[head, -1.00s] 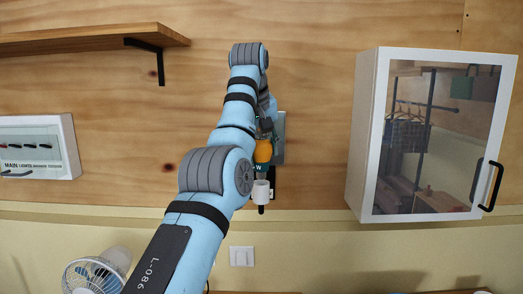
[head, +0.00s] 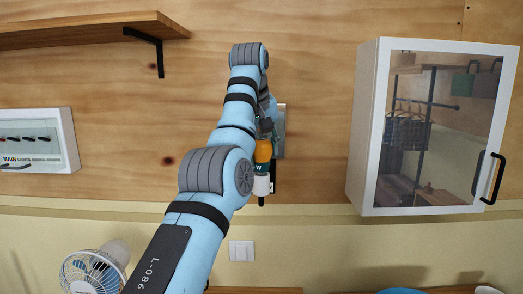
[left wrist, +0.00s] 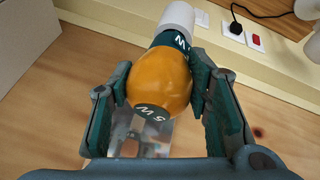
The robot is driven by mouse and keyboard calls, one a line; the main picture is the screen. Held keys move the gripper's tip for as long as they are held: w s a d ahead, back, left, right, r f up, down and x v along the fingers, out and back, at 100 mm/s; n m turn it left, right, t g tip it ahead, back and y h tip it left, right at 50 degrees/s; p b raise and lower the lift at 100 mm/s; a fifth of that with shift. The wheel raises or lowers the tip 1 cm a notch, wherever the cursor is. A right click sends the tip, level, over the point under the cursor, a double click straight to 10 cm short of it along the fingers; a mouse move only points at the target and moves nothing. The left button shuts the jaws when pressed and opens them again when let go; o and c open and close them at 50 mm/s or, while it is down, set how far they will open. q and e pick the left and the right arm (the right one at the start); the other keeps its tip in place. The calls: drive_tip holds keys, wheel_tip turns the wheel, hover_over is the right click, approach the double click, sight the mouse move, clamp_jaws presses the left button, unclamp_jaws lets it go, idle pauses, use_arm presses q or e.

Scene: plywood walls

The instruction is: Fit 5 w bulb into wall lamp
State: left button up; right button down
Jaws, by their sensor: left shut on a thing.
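My left gripper (head: 266,128) is shut on the orange bulb (head: 263,150), which has a dark green collar. In the left wrist view, the gripper's fingers (left wrist: 159,78) hold the orange bulb (left wrist: 163,84) on both sides; its end is marked 5 W. The white lamp socket (head: 261,186) is directly below the collar on a black wall mount (head: 273,180). The white socket also shows in the left wrist view (left wrist: 178,15), in line with the collar. The collar's lower end meets or enters the socket; how deep it sits is hidden. My right gripper is out of view.
A glass-door cabinet (head: 362,130) hangs to the right and a wooden shelf (head: 80,30) at the upper left. A switch panel (head: 68,140) and a fan (head: 92,272) are on the left. A metal plate (head: 281,130) is on the wall behind the gripper.

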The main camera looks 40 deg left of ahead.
use_arm(q)
drive_tip(key=shift+f+b, duration=0.4)
drive_tip(key=shift+f, duration=0.1)
drive_tip(key=o, duration=1.2)
drive_tip(key=shift+o, duration=0.2)
drive_tip(key=shift+r, duration=0.15)
wheel_tip(320, 180, up, 10)
drive_tip(key=p, duration=1)
drive_tip(key=shift+a+f, duration=0.1)
drive_tip(key=shift+f, duration=0.45)
drive_tip(key=shift+w, duration=0.1)
